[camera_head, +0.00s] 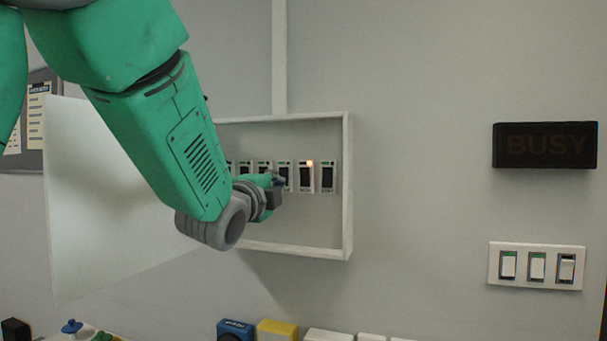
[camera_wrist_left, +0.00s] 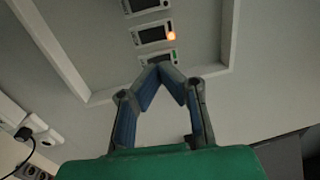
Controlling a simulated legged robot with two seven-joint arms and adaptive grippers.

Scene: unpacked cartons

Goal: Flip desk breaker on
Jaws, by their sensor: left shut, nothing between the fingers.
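A white breaker box (camera_head: 347,190) is on the wall with its door (camera_head: 110,200) swung open to the left. It holds a row of several dark breakers; their labels are too small to read, so I cannot tell which is the desk one. One breaker (camera_head: 306,180) has an orange light, also lit in the left wrist view (camera_wrist_left: 152,36); the others whose lights show are green. My left gripper (camera_head: 278,182) is shut and empty in front of the row. In the left wrist view its fingertips (camera_wrist_left: 163,68) meet just below a green-lit breaker (camera_wrist_left: 158,58), overlapping its edge. Contact is unclear.
A dark BUSY sign (camera_head: 545,145) and a plate of three switches (camera_head: 536,266) are on the wall at right. Blue (camera_head: 235,330) and yellow (camera_head: 277,330) items stand along the bottom edge. The box's raised rim surrounds the breakers. My left arm hides part of the row.

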